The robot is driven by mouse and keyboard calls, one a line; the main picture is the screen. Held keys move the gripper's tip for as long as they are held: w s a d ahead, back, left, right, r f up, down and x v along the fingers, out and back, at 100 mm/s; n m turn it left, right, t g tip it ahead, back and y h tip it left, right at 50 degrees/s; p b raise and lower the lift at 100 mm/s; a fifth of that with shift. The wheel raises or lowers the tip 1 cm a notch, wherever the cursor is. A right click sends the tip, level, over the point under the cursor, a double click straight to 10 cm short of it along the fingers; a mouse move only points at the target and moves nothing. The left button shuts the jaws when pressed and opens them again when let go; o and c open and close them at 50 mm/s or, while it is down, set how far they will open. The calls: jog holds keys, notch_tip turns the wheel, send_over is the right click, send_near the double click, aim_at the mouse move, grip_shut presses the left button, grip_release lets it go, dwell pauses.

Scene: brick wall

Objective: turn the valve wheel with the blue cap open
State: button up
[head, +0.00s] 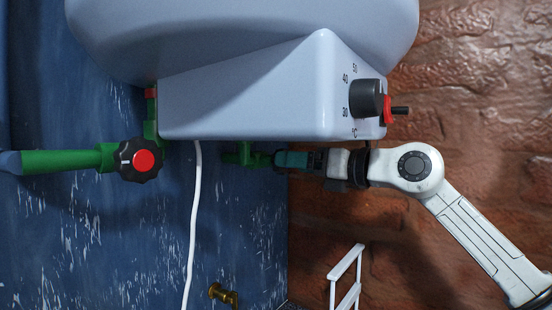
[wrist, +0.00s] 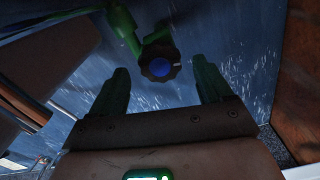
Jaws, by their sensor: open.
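The valve wheel with the blue cap (wrist: 158,66) is a small dark knobbed wheel on a green pipe (wrist: 123,22) in the wrist view. My gripper (wrist: 160,76) is open, its two green fingers apart on either side of the wheel as seen from the wrist. The wheel shows in the gap near the fingertips; I cannot tell how deep it sits between them. No contact is visible. In the head view my gripper (head: 272,160) reaches left, just under the heater's lower edge, and the blue cap cannot be made out there.
A pale water heater (head: 240,100) hangs above, with a dark temperature knob (head: 366,98). A red-capped wheel (head: 140,160) sits on a green pipe at left. A white cable (head: 193,230) hangs between. Below are a brass tap (head: 222,293) and a white frame (head: 346,278).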

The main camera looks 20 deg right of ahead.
jog(key=p+x, duration=0.1)
jog(key=x, duration=0.5)
